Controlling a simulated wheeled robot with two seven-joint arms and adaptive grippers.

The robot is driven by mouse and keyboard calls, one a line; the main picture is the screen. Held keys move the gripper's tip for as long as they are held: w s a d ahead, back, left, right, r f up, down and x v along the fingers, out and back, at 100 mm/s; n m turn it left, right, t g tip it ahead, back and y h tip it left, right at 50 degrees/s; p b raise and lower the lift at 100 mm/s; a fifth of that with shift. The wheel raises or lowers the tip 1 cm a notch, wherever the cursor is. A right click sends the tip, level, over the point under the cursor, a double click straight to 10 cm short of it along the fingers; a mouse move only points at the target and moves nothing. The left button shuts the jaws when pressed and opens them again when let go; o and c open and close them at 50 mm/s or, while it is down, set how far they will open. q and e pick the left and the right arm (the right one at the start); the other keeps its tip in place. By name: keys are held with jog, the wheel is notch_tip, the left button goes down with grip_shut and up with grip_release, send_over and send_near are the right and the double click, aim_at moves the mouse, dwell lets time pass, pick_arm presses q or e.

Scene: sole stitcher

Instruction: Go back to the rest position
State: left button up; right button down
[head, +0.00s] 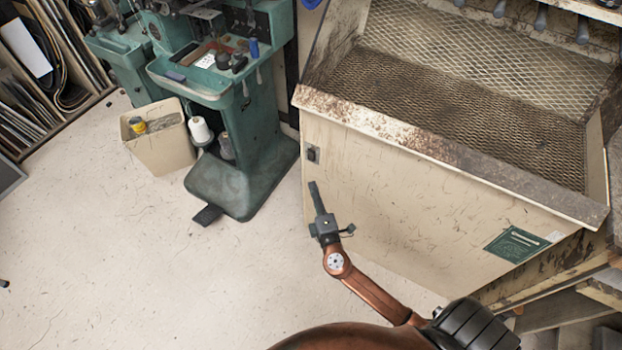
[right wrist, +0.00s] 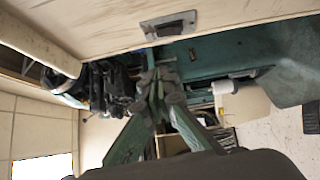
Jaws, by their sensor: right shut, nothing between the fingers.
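My right arm comes in from the bottom right in the head view. My right gripper (head: 314,186) is shut and empty, with its fingers pointing away from me, close to the front panel of the beige cabinet (head: 400,205). In the right wrist view the fingers of my right gripper (right wrist: 151,62) come together at their tips with nothing between them. I cannot tell whether the gripper touches the cabinet. My left gripper is not in view.
A switch plate (head: 313,154) sits on the cabinet just beyond the fingertips; it also shows in the right wrist view (right wrist: 168,25). A green stitching machine (head: 240,150) and a beige bin (head: 160,150) stand left. The floor (head: 150,260) at lower left is clear.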

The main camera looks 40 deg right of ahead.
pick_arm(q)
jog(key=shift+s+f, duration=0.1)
pick_arm(e)
jog(key=shift+s+a, duration=0.1)
jog(key=shift+s, duration=0.25)
